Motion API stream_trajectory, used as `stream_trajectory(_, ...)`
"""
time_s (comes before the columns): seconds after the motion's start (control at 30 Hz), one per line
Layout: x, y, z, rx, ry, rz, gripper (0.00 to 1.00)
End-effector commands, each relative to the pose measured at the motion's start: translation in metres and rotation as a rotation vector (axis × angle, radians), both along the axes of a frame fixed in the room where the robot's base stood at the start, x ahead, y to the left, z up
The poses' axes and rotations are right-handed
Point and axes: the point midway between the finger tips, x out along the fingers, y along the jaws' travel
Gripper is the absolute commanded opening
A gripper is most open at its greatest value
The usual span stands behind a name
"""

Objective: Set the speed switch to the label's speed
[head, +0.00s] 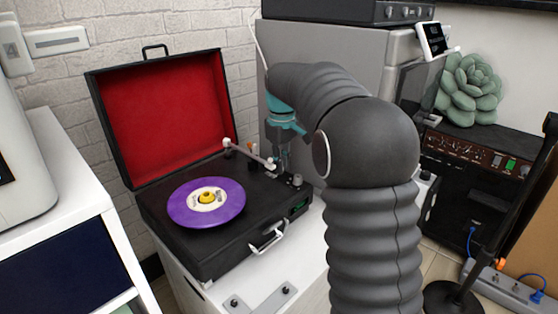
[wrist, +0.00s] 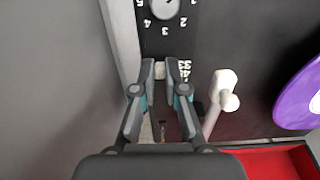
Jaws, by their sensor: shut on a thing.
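The record player (head: 215,258) stands open with a purple record (head: 183,208) on its platter. The record's pale label (head: 207,205) has a yellow centre; its print is too small to read. My gripper (head: 284,160) points down at the player's back right, beside the tonearm (head: 250,154). In the wrist view my gripper (wrist: 160,66) is shut on the small cream speed switch (wrist: 160,71), between its fingertips. White speed numbers (wrist: 184,70) show upside down beside it, 33 readable and the others partly hidden by a finger.
A numbered dial (wrist: 165,5) sits just beyond the switch. The white tonearm end (wrist: 222,90) is close to my right finger. The raised red-lined lid (head: 165,115) stands behind the player. A grey cabinet (head: 330,50) stands behind my arm.

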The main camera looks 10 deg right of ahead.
Motion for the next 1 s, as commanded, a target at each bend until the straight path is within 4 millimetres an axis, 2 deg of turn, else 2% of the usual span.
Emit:
stream_trajectory(0.17, -0.003, -0.002, -0.001, -0.002, 0.01, -0.002, 0.0)
stream_trajectory(0.2, -0.003, -0.002, -0.001, -0.001, 0.011, -0.002, 0.22)
stream_trajectory(0.27, -0.003, -0.002, -0.001, -0.002, 0.011, -0.002, 0.37)
stream_trajectory(0.67, -0.001, 0.0, 0.004, -0.002, 0.006, 0.0, 0.38)
stream_trajectory(0.77, -0.001, 0.0, 0.015, -0.001, 0.004, 0.0, 0.38)
stream_trajectory(1.0, -0.001, -0.001, 0.062, -0.002, 0.002, -0.001, 0.38)
